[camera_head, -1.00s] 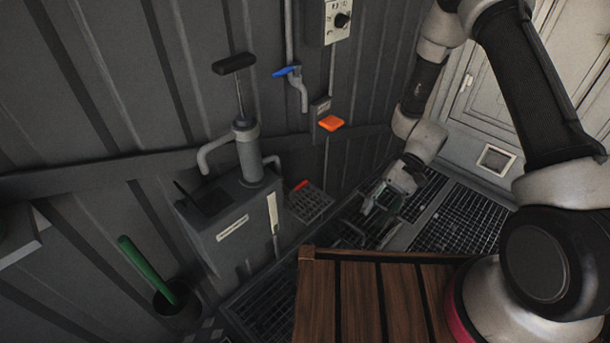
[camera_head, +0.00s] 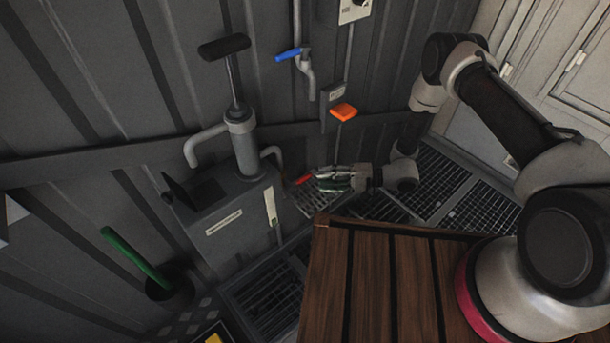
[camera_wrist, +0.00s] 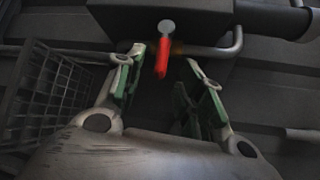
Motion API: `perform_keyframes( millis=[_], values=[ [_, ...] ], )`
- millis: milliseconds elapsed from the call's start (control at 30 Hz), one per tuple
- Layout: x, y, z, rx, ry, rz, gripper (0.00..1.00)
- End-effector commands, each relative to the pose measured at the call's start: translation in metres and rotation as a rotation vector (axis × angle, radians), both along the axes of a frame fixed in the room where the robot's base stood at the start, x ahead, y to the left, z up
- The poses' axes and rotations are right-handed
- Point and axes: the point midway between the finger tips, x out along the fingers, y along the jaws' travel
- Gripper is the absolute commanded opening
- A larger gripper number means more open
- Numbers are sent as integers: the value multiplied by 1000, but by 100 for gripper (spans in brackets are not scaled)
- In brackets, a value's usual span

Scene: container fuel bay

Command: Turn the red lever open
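The red lever (camera_wrist: 162,55) hangs down from a round grey pivot in the wrist view, near the top middle. In the head view only a small red piece of the lever (camera_head: 303,180) shows, beside the grey pump box. My gripper (camera_wrist: 168,85) is open, with green-padded fingers on either side of the lever's line. The lever lies between or just beyond the fingertips; I cannot tell the exact depth. In the head view my gripper (camera_head: 318,180) points left at the lever, close to it, and partly covers the wire basket.
The grey pump (camera_head: 243,150) on its box (camera_head: 235,215) stands left of the lever. A wire basket (camera_wrist: 45,100) is left in the wrist view. A blue-handled valve (camera_head: 288,54) and orange piece (camera_head: 343,111) are on the wall above. A wooden slatted top (camera_head: 375,280) lies in front.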

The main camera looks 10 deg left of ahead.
Motion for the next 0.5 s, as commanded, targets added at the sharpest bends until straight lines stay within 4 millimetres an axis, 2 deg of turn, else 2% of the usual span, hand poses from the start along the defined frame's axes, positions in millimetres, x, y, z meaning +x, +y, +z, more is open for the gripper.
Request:
perform_keyframes(
  millis=[267,500],
  values=[
    [-1,7,2,19,-95,15,38],
    [-4,46,-3,18,-96,18,38]
  ],
)
